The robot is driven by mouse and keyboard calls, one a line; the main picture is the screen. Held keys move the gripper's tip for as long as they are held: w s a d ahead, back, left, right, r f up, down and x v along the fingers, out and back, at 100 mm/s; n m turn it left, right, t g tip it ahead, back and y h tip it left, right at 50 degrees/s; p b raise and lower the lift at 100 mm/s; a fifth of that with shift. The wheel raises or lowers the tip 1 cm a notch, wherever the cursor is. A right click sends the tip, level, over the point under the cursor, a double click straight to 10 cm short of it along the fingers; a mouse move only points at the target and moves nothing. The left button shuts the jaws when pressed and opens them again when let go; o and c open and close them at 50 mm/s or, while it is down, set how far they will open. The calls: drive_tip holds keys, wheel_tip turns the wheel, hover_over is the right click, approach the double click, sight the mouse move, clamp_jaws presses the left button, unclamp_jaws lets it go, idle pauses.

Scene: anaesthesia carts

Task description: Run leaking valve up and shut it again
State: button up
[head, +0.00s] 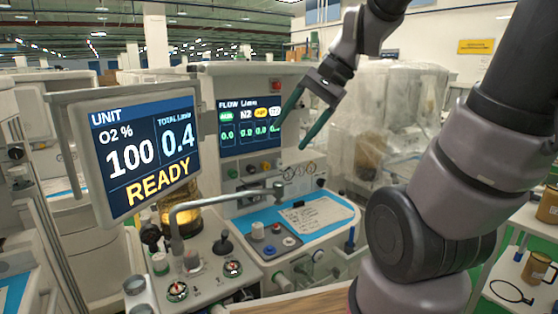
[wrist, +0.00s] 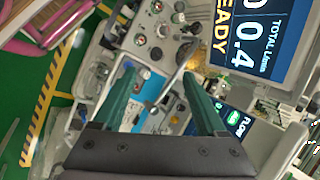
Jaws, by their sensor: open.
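The anaesthesia machine carries a tilted monitor (head: 145,150) reading O2 100, total 0.4 and READY. A flow screen (head: 250,127) behind it shows several columns, with readings that look like 0.0. A row of small knobs (head: 251,168) sits below the flow screen. I cannot tell which valve leaks. My gripper (head: 293,132) is open and empty, its green fingers in front of the flow screen's right side. In the wrist view, my gripper (wrist: 160,72) points toward the deck.
A bent grey metal tube (head: 215,197) rises over the deck. A blue-topped work surface (head: 305,215) holds a printed card. A plastic-covered cart (head: 385,125) stands behind on the right. A shelf with mugs (head: 537,268) is at far right. The air around my fingers looks clear.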

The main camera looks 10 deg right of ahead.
drive_tip(key=w+a+f+m+g+y, duration=0.1)
drive_tip(key=w+a+f+m+y, duration=0.2)
drive_tip(key=w+a+m+y, duration=0.45)
drive_tip(key=w+d+f+m+t+y, duration=0.25)
drive_tip(key=w+m+t, duration=0.25)
drive_tip(key=w+m, duration=0.4)
drive_tip(key=m+t+h, duration=1)
drive_tip(key=m, duration=0.6)
approach(280, 164)
drive_tip(key=x, duration=1)
drive_tip(key=shift+w, duration=0.3)
clamp_jaws()
